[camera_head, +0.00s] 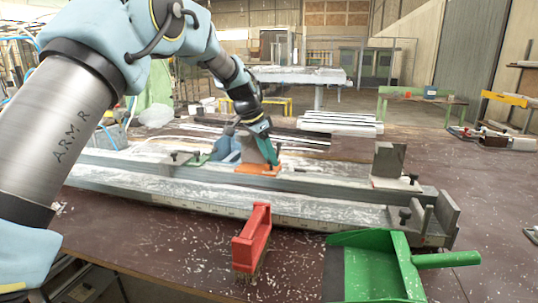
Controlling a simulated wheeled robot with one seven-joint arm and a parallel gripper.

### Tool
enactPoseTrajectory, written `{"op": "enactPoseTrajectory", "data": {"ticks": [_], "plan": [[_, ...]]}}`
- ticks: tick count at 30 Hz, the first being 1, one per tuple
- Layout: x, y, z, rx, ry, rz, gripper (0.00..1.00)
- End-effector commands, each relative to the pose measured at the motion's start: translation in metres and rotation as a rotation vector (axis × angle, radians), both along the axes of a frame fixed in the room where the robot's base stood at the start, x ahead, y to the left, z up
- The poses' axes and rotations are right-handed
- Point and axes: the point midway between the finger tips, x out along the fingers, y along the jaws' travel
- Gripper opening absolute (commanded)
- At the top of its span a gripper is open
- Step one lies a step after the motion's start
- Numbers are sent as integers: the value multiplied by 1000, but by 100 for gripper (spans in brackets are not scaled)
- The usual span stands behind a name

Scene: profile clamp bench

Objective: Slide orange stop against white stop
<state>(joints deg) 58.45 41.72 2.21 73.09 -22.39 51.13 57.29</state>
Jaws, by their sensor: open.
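The orange stop (258,169) sits on the long metal clamp rail (290,183) near the middle, with a grey block rising from it. The white stop (397,183) stands on the rail further right, with a dark grey block on top. A clear stretch of rail separates the two stops. My gripper (262,150) is open at the orange stop, reaching down from the upper left. Its fingers partly cover the grey block, and I cannot tell whether they touch it.
A red-handled brush (252,238) and a green dustpan (372,265) lie on the bench in front of the rail. An end plate (447,212) closes the rail's right end. White shavings litter the brown bench.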

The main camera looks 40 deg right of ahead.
Motion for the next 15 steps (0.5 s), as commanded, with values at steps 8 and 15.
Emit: {"op": "enactPoseTrajectory", "data": {"ticks": [8, 15], "plan": [[0, 0, 0, 0, 0, 0, 33], [0, 0, 0, 0, 0, 0, 6]]}}
